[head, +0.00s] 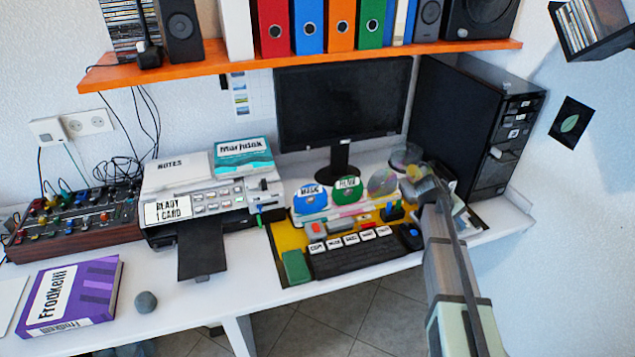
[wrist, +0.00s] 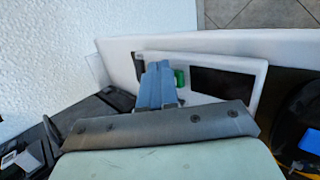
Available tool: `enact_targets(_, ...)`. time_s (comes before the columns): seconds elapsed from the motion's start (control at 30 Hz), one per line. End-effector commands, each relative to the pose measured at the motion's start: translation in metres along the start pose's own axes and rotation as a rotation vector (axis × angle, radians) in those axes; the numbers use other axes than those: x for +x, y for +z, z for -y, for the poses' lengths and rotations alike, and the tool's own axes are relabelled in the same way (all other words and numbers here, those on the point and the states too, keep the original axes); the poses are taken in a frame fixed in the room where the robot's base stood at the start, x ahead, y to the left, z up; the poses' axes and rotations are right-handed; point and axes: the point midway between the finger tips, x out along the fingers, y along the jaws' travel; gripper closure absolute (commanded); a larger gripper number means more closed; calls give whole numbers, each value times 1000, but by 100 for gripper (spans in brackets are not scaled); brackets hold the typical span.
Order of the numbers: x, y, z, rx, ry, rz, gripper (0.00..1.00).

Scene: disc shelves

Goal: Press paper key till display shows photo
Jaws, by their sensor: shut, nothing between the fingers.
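The printer (head: 262,188) stands left of the monitor, with a white display (head: 168,210) reading "READY 1 CARD". Several small light keys (head: 212,202) sit in rows right of the display. Their labels are too small to read, so I cannot tell which is the paper key. My gripper (head: 412,185) is at the right of the desk, near the tower, well away from the printer keys. In the wrist view my gripper (wrist: 157,66) has its blue fingers together, with nothing between them. The printer keys cannot be made out there.
A keyboard (head: 355,254) and discs (head: 347,190) on a rack lie between the printer and my arm. The monitor (head: 343,105) and black tower (head: 468,120) stand behind. An orange shelf (head: 190,69) hangs above. A purple book (head: 72,292) and grey stone (head: 146,301) lie at left.

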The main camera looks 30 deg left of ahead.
Motion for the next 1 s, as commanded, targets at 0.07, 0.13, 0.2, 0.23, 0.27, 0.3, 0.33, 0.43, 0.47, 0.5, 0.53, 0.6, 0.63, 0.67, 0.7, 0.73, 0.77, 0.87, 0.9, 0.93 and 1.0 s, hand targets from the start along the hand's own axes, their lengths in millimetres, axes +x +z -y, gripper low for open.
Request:
enact_targets(0.07,-22,-20,8,-38,21,-29,100)
enact_targets(0.13,-40,-34,16,-68,39,-52,100)
enact_targets(0.2,-59,-48,24,-101,57,-76,100)
enact_targets(0.23,-68,-55,29,-115,65,-87,100)
enact_targets(0.27,-76,-61,33,-129,72,-97,100)
enact_targets(0.3,-88,-69,39,-148,83,-111,100)
enact_targets(0.33,-97,-74,44,-163,92,-122,100)
enact_targets(0.43,-127,-93,61,-212,118,-158,100)
enact_targets(0.47,-136,-98,66,-225,127,-169,100)
enact_targets(0.5,-148,-105,72,-244,139,-183,100)
enact_targets(0.53,-158,-110,77,-257,147,-194,100)
enact_targets(0.6,-180,-121,90,-291,166,-221,100)
enact_targets(0.63,-190,-126,96,-304,175,-232,100)
enact_targets(0.67,-199,-130,101,-317,183,-242,100)
enact_targets(0.7,-212,-136,109,-336,195,-257,100)
enact_targets(0.73,-222,-140,115,-350,204,-268,100)
enact_targets(0.77,-232,-144,121,-364,212,-279,100)
enact_targets(0.87,-265,-155,140,-406,241,-316,100)
enact_targets(0.9,-278,-159,148,-423,253,-331,100)
enact_targets(0.93,-288,-162,154,-437,262,-342,100)
enact_targets(1.0,-311,-168,169,-466,281,-367,100)
